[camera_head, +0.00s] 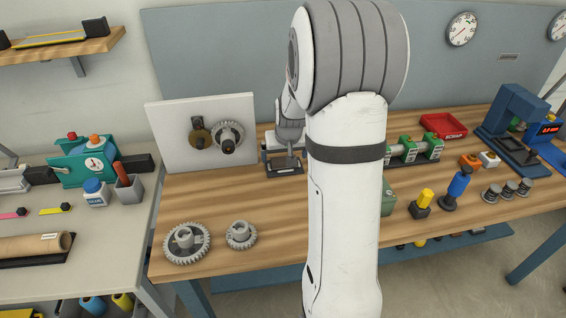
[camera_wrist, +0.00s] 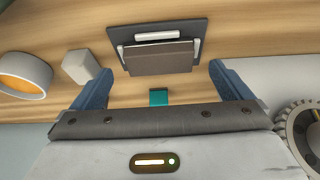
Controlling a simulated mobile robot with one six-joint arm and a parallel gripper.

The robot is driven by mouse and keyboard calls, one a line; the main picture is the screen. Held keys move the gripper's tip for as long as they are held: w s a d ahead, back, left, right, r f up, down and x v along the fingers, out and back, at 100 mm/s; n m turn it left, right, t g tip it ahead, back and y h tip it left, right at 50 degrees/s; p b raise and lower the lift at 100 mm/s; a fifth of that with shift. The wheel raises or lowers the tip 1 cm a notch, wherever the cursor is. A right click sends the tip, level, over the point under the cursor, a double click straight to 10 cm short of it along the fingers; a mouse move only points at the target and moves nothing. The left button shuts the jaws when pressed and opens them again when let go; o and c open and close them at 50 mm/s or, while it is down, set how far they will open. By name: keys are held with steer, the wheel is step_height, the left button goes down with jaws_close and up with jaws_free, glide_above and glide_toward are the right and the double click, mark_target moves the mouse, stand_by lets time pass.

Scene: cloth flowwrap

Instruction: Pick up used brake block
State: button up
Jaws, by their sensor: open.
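A grey-brown block (camera_wrist: 160,58), which looks like the used brake block, sits in a dark holder (camera_wrist: 121,35) with pale side clips in the wrist view. My gripper (camera_wrist: 158,67) is open, its two blue fingers apart on the left and right of the block's near end. Nothing is held between them, and I cannot tell how far above the block they are. In the head view the dark holder (camera_head: 285,170) stands on the wooden bench behind my arm; the block there is too small and partly hidden to make out.
A small teal piece (camera_wrist: 158,97) shows between the fingers. A white block (camera_wrist: 82,67) and an orange-topped round part (camera_wrist: 24,75) lie left. A gear (camera_wrist: 303,130) is at right. In the head view, a white panel (camera_head: 175,150) stands left and a red scrap tray (camera_head: 443,126) right.

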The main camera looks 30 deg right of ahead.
steer(key=shift+x, duration=1.15)
steer(key=shift+c, duration=0.6)
steer(key=c, duration=1.1)
